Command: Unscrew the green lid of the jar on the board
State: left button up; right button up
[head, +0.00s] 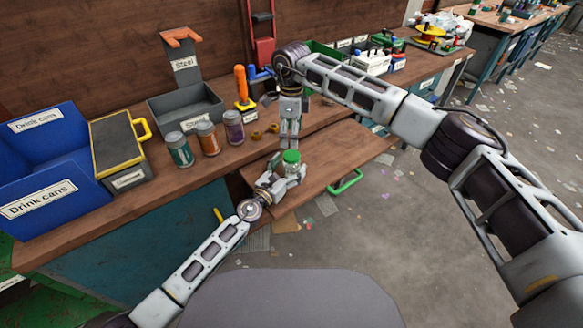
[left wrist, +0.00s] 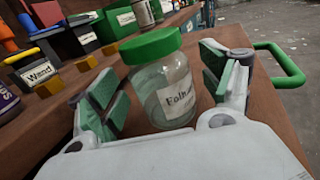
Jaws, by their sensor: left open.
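A clear glass jar (left wrist: 165,90) with a green lid (left wrist: 152,46) stands upright on the wooden board. Its white label begins "Folh". In the head view the green lid (head: 291,156) shows above my left gripper (head: 287,172), which hides most of the jar. In the left wrist view my left gripper (left wrist: 164,80) is open, its green-padded fingers on either side of the jar, with a gap at the left. My right gripper (head: 289,140) points down just behind the lid and apart from it; its finger opening is too small to judge.
The board (head: 340,150) juts from the bench and has a green handle (head: 345,182). Several labelled cans (head: 207,138), a grey steel bin (head: 187,105) and blue drink-can bins (head: 45,150) stand on the bench. Littered floor lies at the right.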

pick_arm(q)
jog(key=shift+w+d, duration=0.4)
jog(key=shift+w, duration=0.15)
grip_shut()
dwell(0.5)
pick_arm(e)
jog(key=shift+m, duration=0.4)
